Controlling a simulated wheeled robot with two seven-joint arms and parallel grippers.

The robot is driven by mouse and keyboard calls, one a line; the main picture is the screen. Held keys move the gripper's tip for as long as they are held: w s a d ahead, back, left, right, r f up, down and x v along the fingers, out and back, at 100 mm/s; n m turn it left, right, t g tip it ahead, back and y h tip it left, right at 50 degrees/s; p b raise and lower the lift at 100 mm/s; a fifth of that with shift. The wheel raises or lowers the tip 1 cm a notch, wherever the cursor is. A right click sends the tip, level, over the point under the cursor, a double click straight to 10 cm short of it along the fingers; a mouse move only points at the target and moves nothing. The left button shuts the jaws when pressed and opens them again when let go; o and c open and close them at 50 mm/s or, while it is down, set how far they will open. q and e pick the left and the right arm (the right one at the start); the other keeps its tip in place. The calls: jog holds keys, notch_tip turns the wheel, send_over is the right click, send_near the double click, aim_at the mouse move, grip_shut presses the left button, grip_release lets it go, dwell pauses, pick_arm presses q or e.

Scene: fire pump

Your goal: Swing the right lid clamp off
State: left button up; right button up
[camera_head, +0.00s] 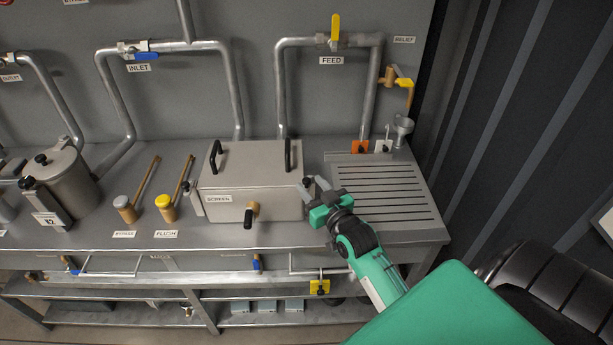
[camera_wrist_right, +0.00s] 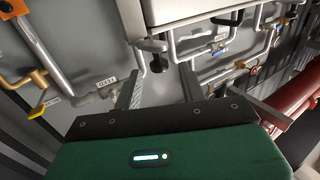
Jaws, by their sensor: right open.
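The box labelled SCREEN (camera_head: 250,170) sits on the steel bench, its lid down with two black handles on top. The right lid clamp shows as a small dark knob (camera_head: 307,181) at the box's right side, partly hidden by my gripper. In the right wrist view the clamp's black knob (camera_wrist_right: 151,45) and its short grey stem stand ahead of the fingers, roughly between them. My right gripper (camera_head: 313,187) is open and close to the clamp; its two fingers also show in the wrist view (camera_wrist_right: 160,80), with nothing held. My left gripper is out of view.
A slotted drain board (camera_head: 385,190) lies right of the box. The BYPASS (camera_head: 125,208) and FLUSH (camera_head: 166,206) levers stand left. Feed pipes (camera_head: 281,90) rise behind.

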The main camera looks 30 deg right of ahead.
aim_at(309, 182)
jog(key=shift+w+d, duration=0.15)
jog(key=shift+w, duration=1.5)
grip_shut()
